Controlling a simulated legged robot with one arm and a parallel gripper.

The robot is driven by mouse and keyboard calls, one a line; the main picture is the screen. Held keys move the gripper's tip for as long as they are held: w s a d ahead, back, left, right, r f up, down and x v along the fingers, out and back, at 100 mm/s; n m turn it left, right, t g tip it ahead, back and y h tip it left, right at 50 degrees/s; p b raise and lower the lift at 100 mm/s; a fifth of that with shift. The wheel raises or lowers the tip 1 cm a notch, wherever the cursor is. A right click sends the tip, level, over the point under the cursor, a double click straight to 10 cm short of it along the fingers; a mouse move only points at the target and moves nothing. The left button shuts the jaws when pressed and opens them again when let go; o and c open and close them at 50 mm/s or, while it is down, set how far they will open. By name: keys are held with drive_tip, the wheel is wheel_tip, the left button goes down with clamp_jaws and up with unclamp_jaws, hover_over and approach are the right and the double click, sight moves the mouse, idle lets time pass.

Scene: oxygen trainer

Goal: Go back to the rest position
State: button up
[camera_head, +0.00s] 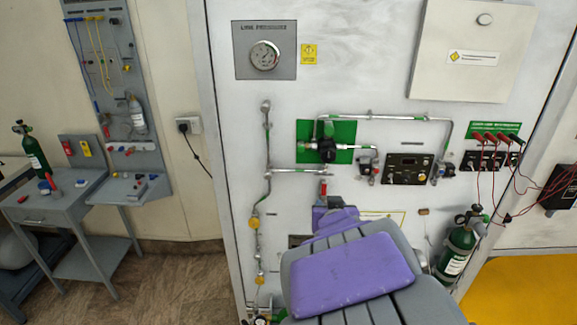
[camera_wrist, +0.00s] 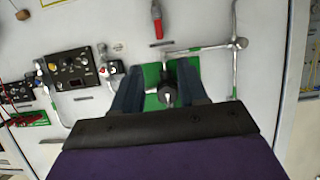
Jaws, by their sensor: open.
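My gripper (camera_wrist: 158,84) is open in the wrist view, its two dark fingers spread. A black valve knob (camera_wrist: 168,94) on a green plate (camera_wrist: 152,74) shows between them, with no visible contact; how far off it is I cannot tell. In the head view the same knob (camera_head: 327,149) sits on its green plate (camera_head: 305,131), uncovered. My purple and grey arm rises from the bottom middle in front of the panel and hides the fingers there.
The white panel (camera_head: 228,110) carries pipes, a pressure gauge (camera_head: 264,56), a red handle (camera_head: 323,188) and a black control box (camera_head: 407,168). A green cylinder (camera_head: 459,251) stands right of my arm. A grey side table (camera_head: 62,206) stands left, with open floor (camera_head: 180,285) between.

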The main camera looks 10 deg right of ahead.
drive_tip(key=s+a+f+n+g+y, duration=0.1)
drive_tip(key=s+g, duration=0.4)
drive_tip(key=s, duration=0.6)
drive_tip(key=s+a+f+n+g+y, duration=0.1)
drive_tip(key=s+a+f+g, duration=0.3)
drive_tip(key=s, duration=0.8)
drive_tip(key=s+a+f+n+g+y, duration=0.1)
drive_tip(key=s+a+g, duration=0.4)
drive_tip(key=s, duration=0.7)
drive_tip(key=shift+s+a+f+g+y, duration=0.2)
drive_tip(key=shift+s+f+g+y, duration=0.1)
drive_tip(key=shift+f, duration=0.6)
drive_tip(key=shift+o, duration=0.3)
drive_tip(key=shift+w, duration=0.1)
